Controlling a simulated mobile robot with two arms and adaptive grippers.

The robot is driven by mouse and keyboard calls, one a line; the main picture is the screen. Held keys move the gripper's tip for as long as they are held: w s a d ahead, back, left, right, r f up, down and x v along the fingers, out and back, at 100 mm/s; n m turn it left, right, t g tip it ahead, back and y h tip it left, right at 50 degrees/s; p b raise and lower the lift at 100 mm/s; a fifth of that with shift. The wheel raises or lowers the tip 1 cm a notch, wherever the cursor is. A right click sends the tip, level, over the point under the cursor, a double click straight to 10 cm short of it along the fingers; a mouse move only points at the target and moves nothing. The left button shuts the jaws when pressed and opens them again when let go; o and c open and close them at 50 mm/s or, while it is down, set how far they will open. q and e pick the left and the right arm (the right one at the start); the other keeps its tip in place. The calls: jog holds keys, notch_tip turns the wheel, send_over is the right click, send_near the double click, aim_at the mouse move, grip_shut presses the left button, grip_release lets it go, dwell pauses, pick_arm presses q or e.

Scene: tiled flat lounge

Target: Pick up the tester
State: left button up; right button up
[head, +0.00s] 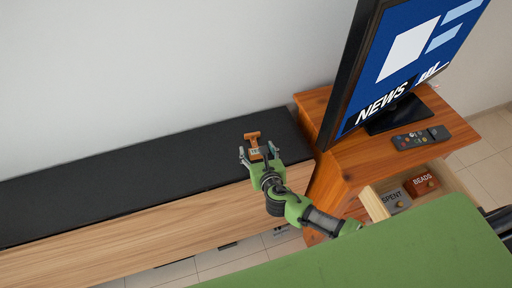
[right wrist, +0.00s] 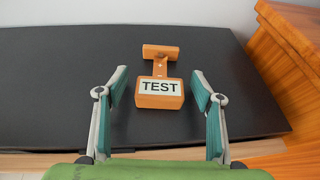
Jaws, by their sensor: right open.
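The tester is an orange block with a crossbar, a neck and a white label reading TEST. It lies on the black bench top, and in the right wrist view the tester (right wrist: 160,90) is centred ahead of my gripper. In the head view the tester (head: 253,138) shows near the right end of the bench. My right gripper (head: 259,152) is open, its fingers apart on either side of the tester's near end. In the right wrist view the gripper (right wrist: 160,92) shows gaps between both fingers and the tester. My left gripper is not in view.
The black bench top (head: 130,165) is otherwise bare, with a wall behind. To the right stands a wooden cabinet (head: 345,165) with a television (head: 400,60) and a remote (head: 421,138). Its open drawer (head: 374,204) holds boxes labelled SPENT (head: 395,200) and BEADS (head: 424,183).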

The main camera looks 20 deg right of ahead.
jog(key=shift+w+f, duration=0.2)
jog(key=shift+w, duration=0.25)
jog(key=shift+s, duration=0.1)
jog(key=c, duration=1.3)
jog(key=shift+r, duration=0.15)
